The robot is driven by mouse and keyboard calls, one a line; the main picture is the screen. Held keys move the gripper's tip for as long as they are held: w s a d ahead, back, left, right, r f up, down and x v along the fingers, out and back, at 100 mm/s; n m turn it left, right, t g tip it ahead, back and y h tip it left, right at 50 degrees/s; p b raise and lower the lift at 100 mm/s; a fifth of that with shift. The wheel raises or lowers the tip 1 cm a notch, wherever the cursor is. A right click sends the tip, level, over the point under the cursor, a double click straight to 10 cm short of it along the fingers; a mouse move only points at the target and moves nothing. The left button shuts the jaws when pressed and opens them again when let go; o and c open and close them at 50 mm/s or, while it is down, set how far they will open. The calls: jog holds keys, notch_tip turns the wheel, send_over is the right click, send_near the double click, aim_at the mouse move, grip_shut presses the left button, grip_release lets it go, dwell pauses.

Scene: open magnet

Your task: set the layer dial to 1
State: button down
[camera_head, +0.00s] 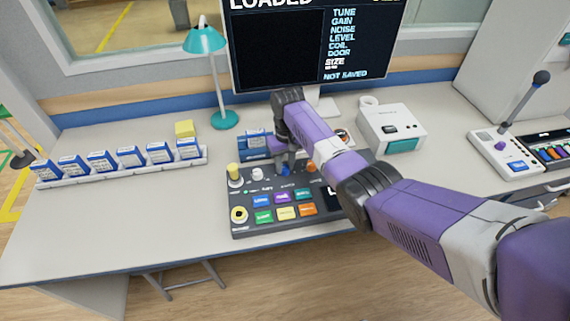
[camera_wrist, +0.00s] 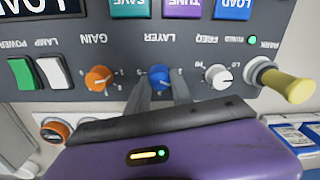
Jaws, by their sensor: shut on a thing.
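The layer dial (camera_wrist: 159,77) is a small blue knob on the dark console (camera_head: 240,190), under the upside-down label LAYER in the wrist view. It also shows in the head view (camera_head: 285,170), partly behind my gripper. My gripper (camera_wrist: 160,86) is shut on the layer dial, one finger on each side of it. Numbers around the dial are partly covered by the fingers, and I cannot tell where its pointer stands.
In the wrist view, an orange gain knob (camera_wrist: 99,78) and a white freq knob (camera_wrist: 218,77) flank the dial. A yellow lever (camera_wrist: 287,86) sticks out at the right. The monitor (camera_head: 280,50) stands behind the console. The desk at left front is clear.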

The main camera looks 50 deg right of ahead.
aim_at(285, 166)
jog(key=n, duration=0.6)
jog(key=shift+n, duration=0.4)
dwell(0.3)
jog(key=c, duration=1.1)
grip_release()
jog(key=shift+a, duration=0.1)
jog(key=shift+r, duration=0.1)
jog(key=shift+r, duration=3.85)
